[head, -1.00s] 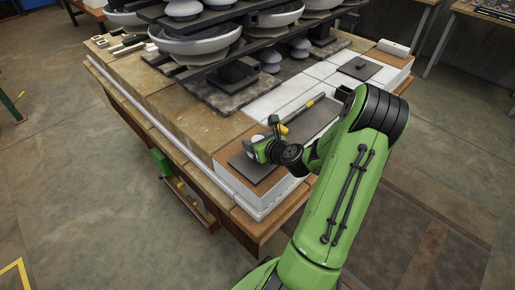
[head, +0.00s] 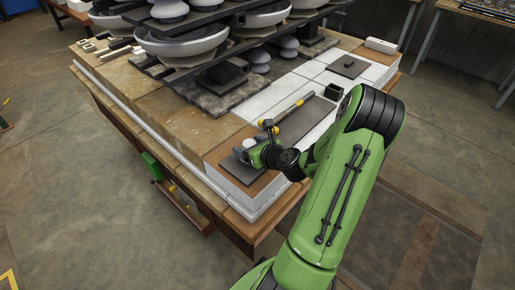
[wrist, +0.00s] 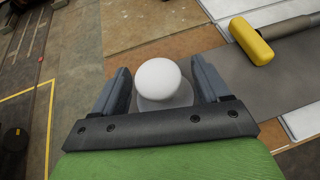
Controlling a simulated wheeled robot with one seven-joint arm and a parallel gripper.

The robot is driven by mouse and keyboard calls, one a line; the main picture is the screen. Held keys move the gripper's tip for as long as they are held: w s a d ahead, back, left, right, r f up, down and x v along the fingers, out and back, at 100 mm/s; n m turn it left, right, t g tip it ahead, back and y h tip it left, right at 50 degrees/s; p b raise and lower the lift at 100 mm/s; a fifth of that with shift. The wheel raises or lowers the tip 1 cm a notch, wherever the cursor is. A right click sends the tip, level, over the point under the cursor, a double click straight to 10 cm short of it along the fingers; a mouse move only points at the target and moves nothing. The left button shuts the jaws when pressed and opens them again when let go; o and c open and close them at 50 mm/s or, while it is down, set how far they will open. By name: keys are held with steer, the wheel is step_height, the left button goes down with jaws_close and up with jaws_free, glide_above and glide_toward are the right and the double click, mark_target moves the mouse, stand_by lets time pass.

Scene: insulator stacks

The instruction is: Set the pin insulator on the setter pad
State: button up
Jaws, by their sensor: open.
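The pin insulator (wrist: 158,80) is a small white dome with a wider greyish skirt. It stands between the two fingers of my gripper (wrist: 160,92) in the wrist view, and as a white spot (head: 249,143) beside the gripper (head: 252,155) in the head view. My gripper is open around it. I cannot tell whether a finger touches it. A dark flat pad (head: 233,169), likely the setter pad, lies under my gripper at the near end of the stack top. My gripper hides part of it, and whether the insulator rests on it is unclear.
A black box (head: 333,91) stands at the slab's far end. Shelves with large bowl-shaped insulators (head: 182,43) rise behind. Another dark plate (head: 348,66) lies farther right.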

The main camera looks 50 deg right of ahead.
steer(key=b+v, duration=0.3)
steer(key=v, duration=0.7)
steer(key=w+a+f+n+g+y, duration=0.1)
steer(key=a+n+g+y, duration=0.35)
steer(key=a+n, duration=1.3)
steer(key=s+a+r+n+g+h, duration=0.1)
steer(key=s+a+r+n, duration=0.3)
steer(key=n, duration=0.6)
steer(key=s+a+r+n+g+h, duration=0.1)
steer(key=s+a+r+n, duration=0.2)
steer(key=n, duration=0.7)
steer(key=s+r, duration=0.2)
steer(key=s, duration=0.2)
steer(key=shift+s+a+r, duration=0.25)
steer(key=shift+a, duration=0.15)
steer(key=shift+g, duration=0.25)
